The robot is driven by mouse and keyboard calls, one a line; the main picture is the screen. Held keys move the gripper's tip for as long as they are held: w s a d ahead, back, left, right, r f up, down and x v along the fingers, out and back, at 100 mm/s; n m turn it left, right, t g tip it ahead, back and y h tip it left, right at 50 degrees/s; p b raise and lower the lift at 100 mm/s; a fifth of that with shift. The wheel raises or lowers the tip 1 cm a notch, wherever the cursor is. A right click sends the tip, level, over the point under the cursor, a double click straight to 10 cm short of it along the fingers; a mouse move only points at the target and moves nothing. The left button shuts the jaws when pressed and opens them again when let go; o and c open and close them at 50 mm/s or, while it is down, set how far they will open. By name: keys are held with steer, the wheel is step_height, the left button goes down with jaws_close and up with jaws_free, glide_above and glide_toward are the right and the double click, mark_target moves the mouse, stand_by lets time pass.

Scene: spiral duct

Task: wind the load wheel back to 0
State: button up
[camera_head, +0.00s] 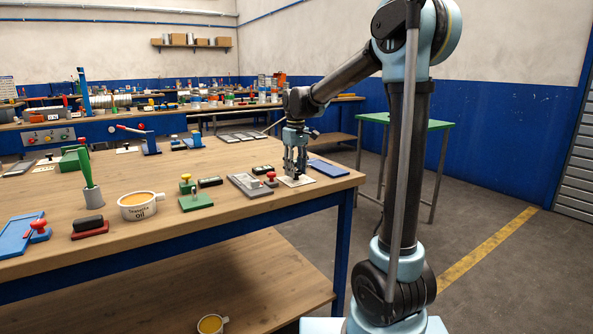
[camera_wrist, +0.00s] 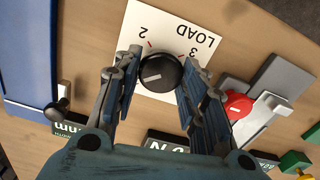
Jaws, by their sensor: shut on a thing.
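The load wheel (camera_wrist: 160,74) is a round black knob with a pale pointer line, standing on a white card (camera_wrist: 204,45) lettered LOAD. The card's 2 and 3 show upside down with short red ticks; a 0 mark is not visible there, and parts of the card are hidden by my fingers. My gripper (camera_wrist: 160,70) has one finger on each side of the wheel and is shut on it. In the head view my gripper (camera_head: 295,163) points down over the white card (camera_head: 298,182), and the wheel is hidden or too small to make out.
A red knob (camera_wrist: 237,105) beside a grey block (camera_wrist: 281,78) stands close to the right finger. A blue plate (camera_wrist: 27,60) lies to the left. Black label blocks (camera_wrist: 168,140) sit near the wrist. A green block (camera_head: 195,202) stands farther left on the table.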

mark_target(296, 170)
steer(key=n, duration=0.6)
steer(key=shift+w+d, duration=0.1)
steer(key=shift+d, duration=0.05)
steer(key=n, duration=0.6)
steer(key=shift+n, duration=0.3)
steer(key=n, duration=0.6)
steer(key=shift+n, duration=0.3)
steer(key=n, duration=0.6)
steer(key=o, duration=1.1)
steer(key=shift+c, duration=0.2)
step_height(296, 170, up, 12)
